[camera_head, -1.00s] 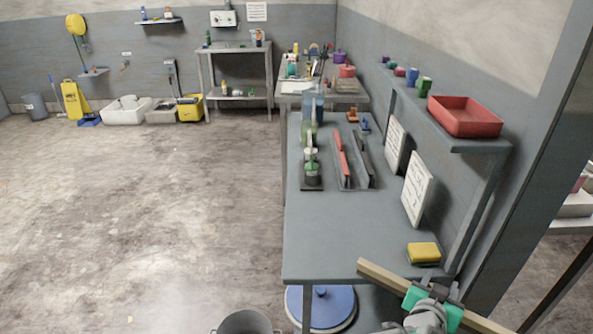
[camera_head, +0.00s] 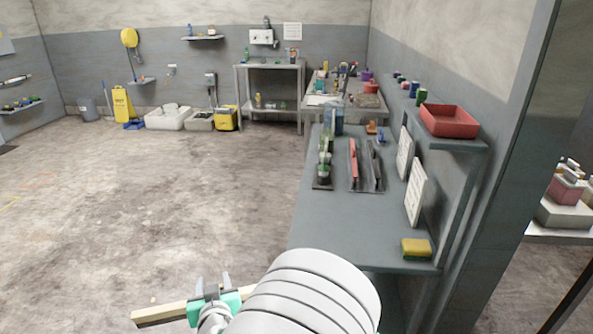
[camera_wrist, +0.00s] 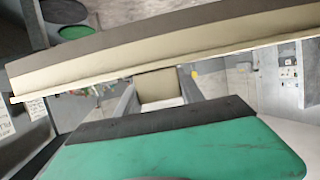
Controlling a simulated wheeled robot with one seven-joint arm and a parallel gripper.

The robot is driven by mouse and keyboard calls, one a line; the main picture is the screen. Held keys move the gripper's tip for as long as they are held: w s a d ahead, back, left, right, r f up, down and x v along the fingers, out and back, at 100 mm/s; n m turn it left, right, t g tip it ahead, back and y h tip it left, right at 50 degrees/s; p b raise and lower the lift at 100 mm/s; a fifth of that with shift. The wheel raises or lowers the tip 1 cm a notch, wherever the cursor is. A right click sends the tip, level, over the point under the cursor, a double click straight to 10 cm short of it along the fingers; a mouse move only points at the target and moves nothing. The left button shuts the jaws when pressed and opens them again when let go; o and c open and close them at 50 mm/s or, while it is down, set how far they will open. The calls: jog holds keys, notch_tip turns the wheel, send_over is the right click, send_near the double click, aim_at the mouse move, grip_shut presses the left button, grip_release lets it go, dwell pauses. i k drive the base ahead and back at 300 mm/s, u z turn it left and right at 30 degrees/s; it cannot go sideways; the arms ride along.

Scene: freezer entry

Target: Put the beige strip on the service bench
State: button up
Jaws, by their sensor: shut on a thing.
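My gripper (camera_head: 210,296) is shut on the beige strip (camera_head: 160,314), low in the head view and left of the bench's near end. The strip lies crosswise in the jaws, its left end sticking out over the floor; my arm hides its right part. In the wrist view the strip (camera_wrist: 150,72) spans the whole width, beige with a darker brown band. The service bench is likely the long grey bench (camera_head: 345,238) along the right wall. The strip is clear of its top.
On the bench stand green bottles (camera_head: 325,160), red and dark strips in holders (camera_head: 354,165), white signs (camera_head: 415,192) and a yellow sponge (camera_head: 416,248). A red tray (camera_head: 449,122) sits on the shelf above. The bench's near middle is bare, and the left floor is open.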

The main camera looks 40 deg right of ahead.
aim_at(343, 225)
jog(key=u, duration=0.1)
jog(key=i, duration=1)
